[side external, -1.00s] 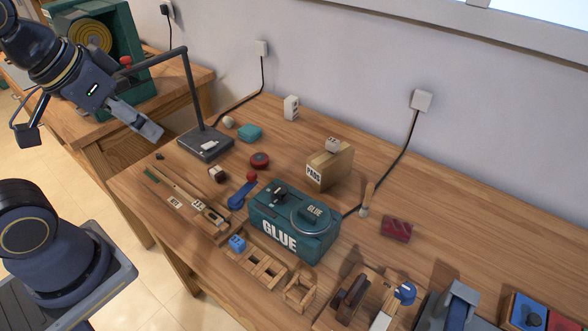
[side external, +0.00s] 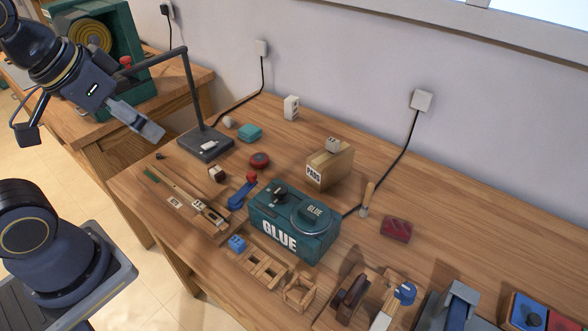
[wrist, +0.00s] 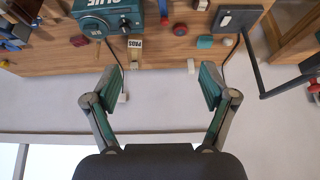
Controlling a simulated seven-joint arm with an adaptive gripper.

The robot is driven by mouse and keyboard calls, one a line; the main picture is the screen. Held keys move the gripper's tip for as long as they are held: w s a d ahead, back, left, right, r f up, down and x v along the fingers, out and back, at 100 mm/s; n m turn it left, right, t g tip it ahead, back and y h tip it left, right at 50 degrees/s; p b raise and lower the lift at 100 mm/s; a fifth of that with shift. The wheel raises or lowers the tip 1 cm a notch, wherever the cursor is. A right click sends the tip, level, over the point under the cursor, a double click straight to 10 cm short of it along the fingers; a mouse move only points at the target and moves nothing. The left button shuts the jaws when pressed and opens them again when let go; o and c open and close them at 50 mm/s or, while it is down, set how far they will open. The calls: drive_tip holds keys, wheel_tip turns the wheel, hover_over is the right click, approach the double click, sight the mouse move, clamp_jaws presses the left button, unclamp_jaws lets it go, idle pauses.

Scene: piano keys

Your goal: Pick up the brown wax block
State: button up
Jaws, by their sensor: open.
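A small dark reddish-brown block (side external: 217,174) with a pale patch on top sits on the workbench, left of the red round tin, in the side view. It may be the wax block, but I cannot tell for sure. A flatter maroon block (side external: 396,229) lies right of the glue box; it also shows in the wrist view (wrist: 79,40). My gripper (side external: 152,130) is raised at the upper left, well above the bench and apart from both blocks. In the wrist view, my gripper (wrist: 162,82) has its fingers wide apart with nothing between them.
The lamp (side external: 206,142) stands close to my gripper. A green glue box (side external: 294,222), a cardboard pads box (side external: 329,166), a red tin (side external: 259,160) and a teal block (side external: 249,133) stand mid-bench. Wooden tools and frames crowd the front edge. The back right of the bench is clear.

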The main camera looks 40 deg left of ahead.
drive_tip(key=w+r+m, duration=0.1)
drive_tip(key=w+r, duration=0.2)
drive_tip(key=w, duration=0.1)
drive_tip(key=g, duration=0.6)
hover_over(217, 169)
wheel_tip(217, 169, down, 21)
wheel_tip(217, 169, down, 10)
drive_tip(key=shift+r, duration=0.1)
wheel_tip(217, 169, down, 6)
drive_tip(key=shift+r, duration=0.1)
